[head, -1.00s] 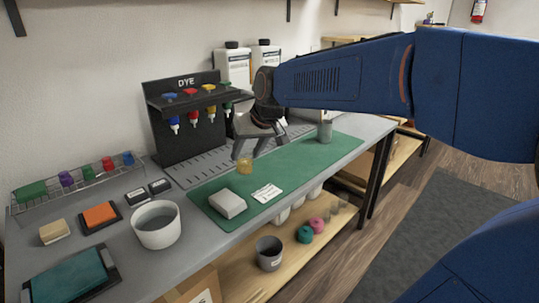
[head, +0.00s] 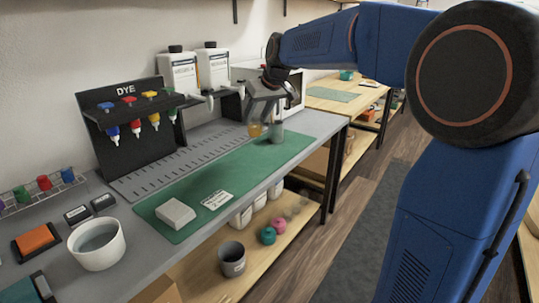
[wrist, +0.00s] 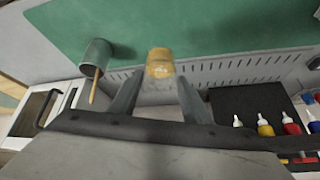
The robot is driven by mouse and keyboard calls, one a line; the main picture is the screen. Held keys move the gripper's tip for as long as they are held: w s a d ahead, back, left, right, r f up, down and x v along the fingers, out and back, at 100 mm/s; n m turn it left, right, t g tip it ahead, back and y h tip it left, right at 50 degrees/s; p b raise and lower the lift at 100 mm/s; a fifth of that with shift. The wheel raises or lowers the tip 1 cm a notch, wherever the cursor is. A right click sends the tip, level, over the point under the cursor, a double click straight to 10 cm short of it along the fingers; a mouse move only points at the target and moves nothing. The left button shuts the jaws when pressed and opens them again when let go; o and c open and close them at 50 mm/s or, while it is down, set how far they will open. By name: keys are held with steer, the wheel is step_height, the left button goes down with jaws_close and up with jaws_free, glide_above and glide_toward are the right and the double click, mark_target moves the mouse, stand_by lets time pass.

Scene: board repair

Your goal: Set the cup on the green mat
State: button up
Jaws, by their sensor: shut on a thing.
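A small amber cup (head: 255,130) is held between the fingertips of my gripper (head: 262,112). It also shows in the wrist view (wrist: 160,62), with my gripper (wrist: 158,80) shut on it. The green mat (head: 240,168) lies along the front of the grey bench. In the head view the cup appears near the mat's back edge, towards its right end; its exact height above the bench is hard to tell. In the wrist view the mat (wrist: 225,25) fills the upper part, beyond the cup.
A grey-green pot (head: 277,131) stands close right of the cup; a stick shows in it in the wrist view (wrist: 95,58). A grey block (head: 176,213) and a white card (head: 217,200) lie on the mat. The dye rack (head: 125,140) stands behind. The mat's middle is clear.

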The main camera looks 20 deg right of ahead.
mark_target(260, 125)
step_height(260, 125, down, 5)
steer(key=shift+d+f, duration=0.1)
steer(key=shift+f, duration=2.1)
steer(key=shift+f, duration=0.1)
steer(key=o, duration=1.5)
steer(key=v, duration=1.2)
steer(key=shift+w, duration=0.1)
steer(key=s+d+f+m, duration=0.1)
steer(key=s+f, duration=0.4)
steer(key=s, duration=0.7)
steer(key=s+d+f+m+h, duration=0.1)
steer(key=s+f, duration=0.5)
steer(key=s, duration=0.6)
steer(key=s+d+f+m+g+h, duration=0.1)
steer(key=s+f, duration=0.4)
steer(key=s, duration=0.8)
steer(key=shift+d+f, duration=0.4)
steer(key=shift+d, duration=0.25)
